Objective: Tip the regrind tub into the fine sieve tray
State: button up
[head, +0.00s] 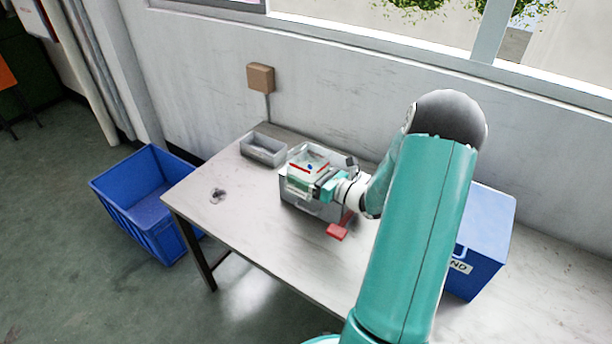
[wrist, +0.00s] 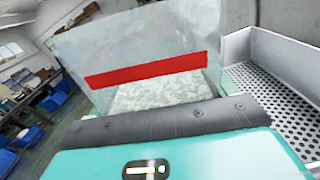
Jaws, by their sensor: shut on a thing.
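A clear tub with a red stripe, the regrind tub (head: 302,184), is held over the grey box on the table. In the wrist view the tub (wrist: 145,75) fills the middle and pale granules (wrist: 165,92) show inside it. My gripper (head: 322,187) is shut on the tub's near side. A metal tray with a perforated floor (wrist: 270,92) shows to the right of the tub in the wrist view. I cannot tell for sure which head-view container it is. No granules are seen falling.
A grey box (head: 318,210) stands under the tub, with a red part (head: 338,229) at its front. A grey tray (head: 262,151) sits at the table's back left. Small dark bits (head: 217,195) lie left.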

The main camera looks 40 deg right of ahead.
jog(key=shift+w+d+f+m, duration=0.1)
jog(key=shift+w+d+m, duration=0.1)
jog(key=shift+m, duration=0.4)
jog(key=shift+w+d+m, duration=0.1)
jog(key=shift+d+m, duration=0.1)
jog(key=shift+m, duration=0.4)
jog(key=m, duration=0.3)
jog(key=shift+d+r+m, duration=0.2)
jog(key=shift+r+m, duration=0.1)
jog(key=r+m, duration=0.2)
jog(key=shift+s+a+m, duration=0.15)
jog(key=shift+a+m, duration=0.05)
jog(key=shift+m, duration=0.1)
notch_tip(320, 180, up, 3)
jog(key=m, duration=0.3)
jog(key=shift+m, duration=0.4)
jog(key=r+m, duration=0.1)
jog(key=m, duration=0.1)
jog(key=shift+d+r+m, duration=0.3)
jog(key=shift+r, duration=0.1)
jog(key=shift+w+d+r+m, duration=0.2)
jog(key=shift+d+r+m, duration=0.25)
jog(key=shift+m, duration=0.45)
jog(key=shift+w+d+r+m, duration=0.25)
jog(key=shift+r+m, duration=0.25)
jog(key=shift+m, duration=0.4)
